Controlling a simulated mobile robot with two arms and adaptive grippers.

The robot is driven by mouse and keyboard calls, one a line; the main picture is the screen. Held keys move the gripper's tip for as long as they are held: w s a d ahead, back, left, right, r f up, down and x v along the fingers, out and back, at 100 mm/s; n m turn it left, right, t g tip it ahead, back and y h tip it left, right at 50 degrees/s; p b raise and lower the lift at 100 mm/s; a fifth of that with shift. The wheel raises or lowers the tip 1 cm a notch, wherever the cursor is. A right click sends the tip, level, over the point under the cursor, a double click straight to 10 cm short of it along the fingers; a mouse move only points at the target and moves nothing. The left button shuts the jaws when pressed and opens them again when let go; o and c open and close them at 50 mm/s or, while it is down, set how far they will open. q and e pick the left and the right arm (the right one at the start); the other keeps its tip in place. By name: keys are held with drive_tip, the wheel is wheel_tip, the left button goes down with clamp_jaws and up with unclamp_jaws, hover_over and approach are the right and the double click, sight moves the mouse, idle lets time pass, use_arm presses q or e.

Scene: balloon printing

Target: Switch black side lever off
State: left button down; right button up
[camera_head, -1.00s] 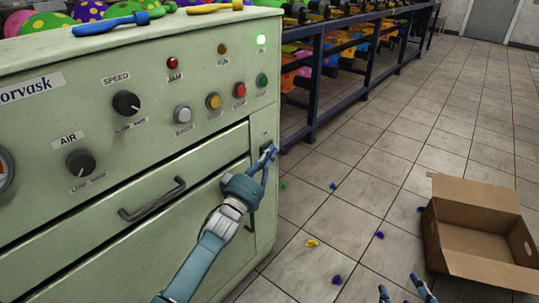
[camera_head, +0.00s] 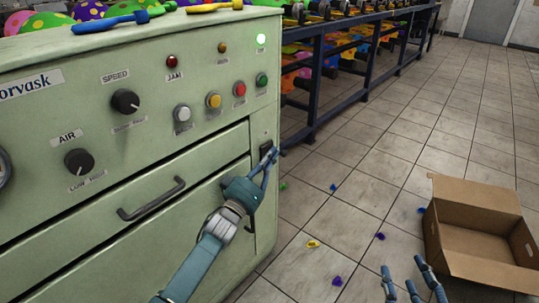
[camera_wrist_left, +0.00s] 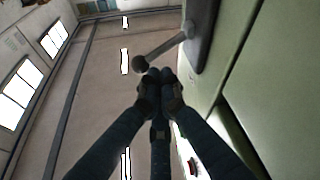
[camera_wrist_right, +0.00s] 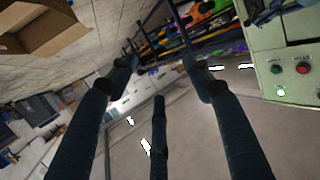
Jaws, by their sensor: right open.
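The black side lever has a round knob and a dark base plate. In the left wrist view the lever (camera_wrist_left: 165,50) points down and left from its plate, with the knob just above my fingertips. In the head view its dark plate (camera_head: 266,146) shows on the green machine's right side, and the rest is mostly hidden by my left gripper (camera_head: 270,157). The left gripper's fingers (camera_wrist_left: 158,76) are together, right beside the knob; I cannot tell whether they touch it. My right gripper (camera_head: 404,266) is open and empty, low over the floor, left of the cardboard box.
The green machine (camera_head: 90,240) has a drawer handle (camera_head: 152,198), knobs and coloured buttons on its front. A dark blue rack (camera_head: 312,100) stands behind it. An open cardboard box (camera_head: 470,205) and several small balloons lie on the tiled floor, which is otherwise clear.

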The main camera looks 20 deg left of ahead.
use_arm(q)
drive_tip(key=f+m+h+b, duration=0.1)
drive_tip(key=m, duration=0.1)
drive_tip(key=d+f+m+h+b, duration=0.1)
drive_tip(key=f+m, duration=0.1)
drive_tip(key=m, duration=0.1)
drive_tip(key=f+m+h+b, duration=0.1)
drive_tip(key=m, duration=0.2)
drive_tip(key=shift+s+d+f+h, duration=0.25)
drive_tip(key=shift+d+f+h, duration=0.05)
drive_tip(key=shift+f+h, duration=0.1)
use_arm(e)
wheel_tip(320, 180, up, 17)
drive_tip(key=s+a+t+y, duration=0.1)
drive_tip(key=s+t+y, duration=0.1)
drive_tip(key=t, duration=0.6)
drive_tip(key=shift+a+t+y, duration=0.25)
drive_tip(key=shift+t+y, duration=0.05)
drive_tip(key=shift+y, duration=0.2)
use_arm(q)
drive_tip(key=v, duration=1.2)
drive_tip(key=shift+r, duration=0.2)
drive_tip(key=shift+s, duration=0.1)
